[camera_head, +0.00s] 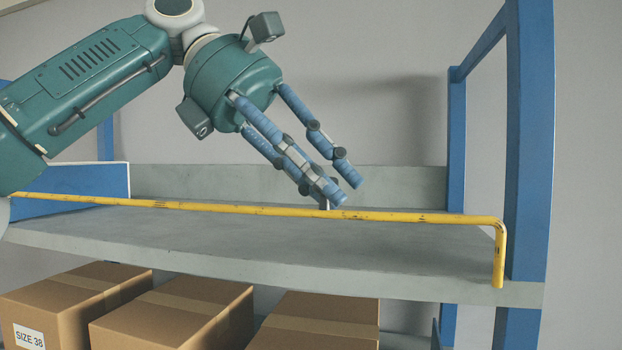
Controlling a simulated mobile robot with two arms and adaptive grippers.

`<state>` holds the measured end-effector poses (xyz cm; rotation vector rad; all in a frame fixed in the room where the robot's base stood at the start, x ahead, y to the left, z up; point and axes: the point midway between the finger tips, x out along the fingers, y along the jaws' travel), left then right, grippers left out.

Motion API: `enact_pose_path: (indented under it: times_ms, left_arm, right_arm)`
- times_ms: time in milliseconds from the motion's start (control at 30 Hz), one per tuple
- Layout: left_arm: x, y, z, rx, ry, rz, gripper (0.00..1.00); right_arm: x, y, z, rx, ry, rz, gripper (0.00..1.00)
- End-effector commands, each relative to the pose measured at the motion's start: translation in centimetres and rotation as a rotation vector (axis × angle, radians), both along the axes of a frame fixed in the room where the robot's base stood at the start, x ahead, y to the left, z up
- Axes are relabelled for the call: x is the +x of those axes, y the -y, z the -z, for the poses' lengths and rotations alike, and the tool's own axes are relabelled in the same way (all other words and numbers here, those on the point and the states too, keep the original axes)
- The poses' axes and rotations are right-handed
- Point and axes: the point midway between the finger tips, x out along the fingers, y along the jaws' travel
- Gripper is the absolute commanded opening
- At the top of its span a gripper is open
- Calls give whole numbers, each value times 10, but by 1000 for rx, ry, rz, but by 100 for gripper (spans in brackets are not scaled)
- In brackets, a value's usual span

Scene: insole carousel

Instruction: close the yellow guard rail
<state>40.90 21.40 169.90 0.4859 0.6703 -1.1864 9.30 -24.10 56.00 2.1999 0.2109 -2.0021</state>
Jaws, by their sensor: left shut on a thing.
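The yellow guard rail (420,217) is a thin, scuffed bar that runs across the front of the grey shelf, from the left side to the right. At its right end it bends down and ends at the shelf's front edge, near the blue post. My left gripper (342,192) reaches down from the upper left, with its blue fingertips at the rail's middle. It is shut on the rail, though the exact contact is partly hidden by the fingers. A small pale upright piece shows by the fingertips. My right gripper is not in view.
The grey shelf (240,228) is bare. Blue posts (529,140) and a slanted blue brace stand at the right. A low blue side panel (75,188) is at the left. Cardboard boxes (175,312) stand below the shelf, one labelled SIZE 38.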

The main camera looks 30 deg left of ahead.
Motion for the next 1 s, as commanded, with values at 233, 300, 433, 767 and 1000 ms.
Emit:
enact_pose_path:
  times_ms: [233, 300, 433, 767, 1000]
  left_arm:
    - [0, 1, 9, 14, -34, 2, 0]
    - [0, 1, 9, 14, -34, 2, 0]
    - [-1, 1, 9, 14, -34, 2, 0]
    - [-1, 1, 5, 8, -25, 3, 40]
    - [-3, -8, -7, 4, -20, 1, 40]
  right_arm:
    - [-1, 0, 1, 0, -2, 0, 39]
    - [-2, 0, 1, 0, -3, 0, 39]
    - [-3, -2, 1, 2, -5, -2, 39]
    - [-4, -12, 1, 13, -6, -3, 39]
    - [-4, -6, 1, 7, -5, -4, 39]
